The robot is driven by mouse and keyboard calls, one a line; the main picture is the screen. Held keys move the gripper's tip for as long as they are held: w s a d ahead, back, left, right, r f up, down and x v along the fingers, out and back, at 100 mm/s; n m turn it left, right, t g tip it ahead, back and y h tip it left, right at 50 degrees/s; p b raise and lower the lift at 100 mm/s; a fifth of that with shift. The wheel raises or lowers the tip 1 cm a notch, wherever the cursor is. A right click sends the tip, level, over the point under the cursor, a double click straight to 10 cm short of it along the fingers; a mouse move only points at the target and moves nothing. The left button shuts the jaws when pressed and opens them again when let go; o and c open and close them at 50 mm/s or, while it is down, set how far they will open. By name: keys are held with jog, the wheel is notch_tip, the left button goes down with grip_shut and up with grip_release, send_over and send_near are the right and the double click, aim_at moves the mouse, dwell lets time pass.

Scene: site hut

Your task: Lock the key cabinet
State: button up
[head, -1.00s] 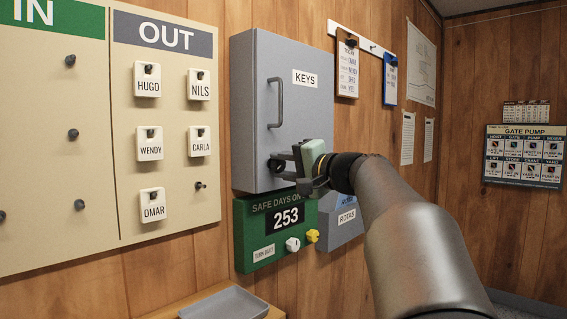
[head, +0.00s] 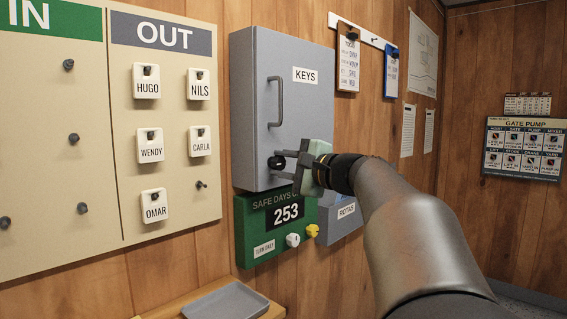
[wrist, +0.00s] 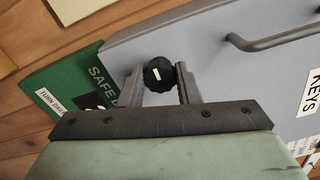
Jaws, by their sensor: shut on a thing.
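The grey key cabinet (head: 300,115) hangs on the wood wall, with a KEYS label and a bar handle (head: 275,102) on its door. The door looks closed. A round black knob (head: 277,163) sits at the door's lower left; it also shows in the wrist view (wrist: 159,75) with a white mark on its face. My gripper (head: 284,160) reaches it from the right. In the wrist view my gripper's two fingers (wrist: 160,88) stand on either side of the knob, shut on it. The wrist view is rolled against the cabinet.
A green SAFE DAYS box (head: 262,243) with a white knob (head: 293,240) and a yellow knob (head: 312,230) is just below. A ROTAS holder (head: 342,218) is beside it. The IN/OUT tag board (head: 75,150) is at left. A grey tray (head: 225,302) lies below.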

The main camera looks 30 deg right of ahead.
dwell(0.3)
jog(key=o, duration=1)
jog(key=v, duration=1.7)
jog(key=shift+s+d, duration=0.15)
jog(key=shift+s, duration=0.05)
